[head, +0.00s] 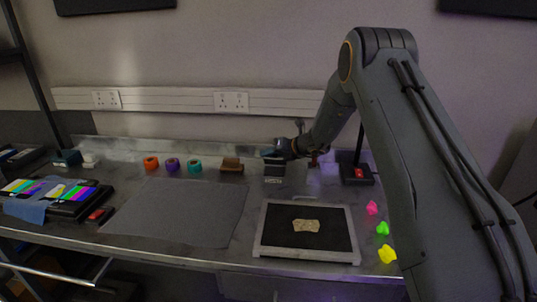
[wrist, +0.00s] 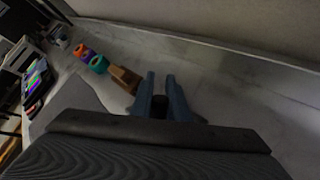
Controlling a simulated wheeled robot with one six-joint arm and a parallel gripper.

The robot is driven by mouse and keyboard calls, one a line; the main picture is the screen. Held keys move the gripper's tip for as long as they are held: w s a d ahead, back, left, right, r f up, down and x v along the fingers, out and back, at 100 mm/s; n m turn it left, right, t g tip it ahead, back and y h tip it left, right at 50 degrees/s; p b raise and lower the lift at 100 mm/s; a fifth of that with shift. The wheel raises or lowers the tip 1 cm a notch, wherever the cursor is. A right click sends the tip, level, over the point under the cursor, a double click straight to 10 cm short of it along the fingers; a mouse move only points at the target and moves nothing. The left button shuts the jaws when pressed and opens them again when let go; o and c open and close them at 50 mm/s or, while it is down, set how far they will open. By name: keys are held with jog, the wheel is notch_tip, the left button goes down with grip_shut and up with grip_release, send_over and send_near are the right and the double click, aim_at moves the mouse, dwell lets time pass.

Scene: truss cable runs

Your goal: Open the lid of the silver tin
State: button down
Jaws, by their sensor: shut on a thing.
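My gripper (head: 283,149) reaches down from the right to the back of the bench. In the wrist view its two blue fingers (wrist: 162,82) stand apart with a small dark thing (wrist: 159,105) between them, and they are shut on it. In the head view a small dark box with silvery edges (head: 274,168) is right below the gripper, in contact or nearly so. It is the likeliest silver tin, but its lid and whether it is open cannot be made out. A small pale label (head: 273,181) shows at its foot.
A brown block (head: 232,165) stands just left of the box, with orange, purple and teal tape rolls (head: 173,164) beyond. A dark stand with a red part (head: 358,174) is close on the right. A framed black tray (head: 262,238) lies in front; the grey mat (head: 185,210) is bare.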

jog(key=shift+r, duration=0.1)
jog(key=c, duration=1.7)
grip_release()
notch_tip(320, 180, up, 10)
jog(key=b, duration=0.3)
jog(key=shift+c, duration=0.2)
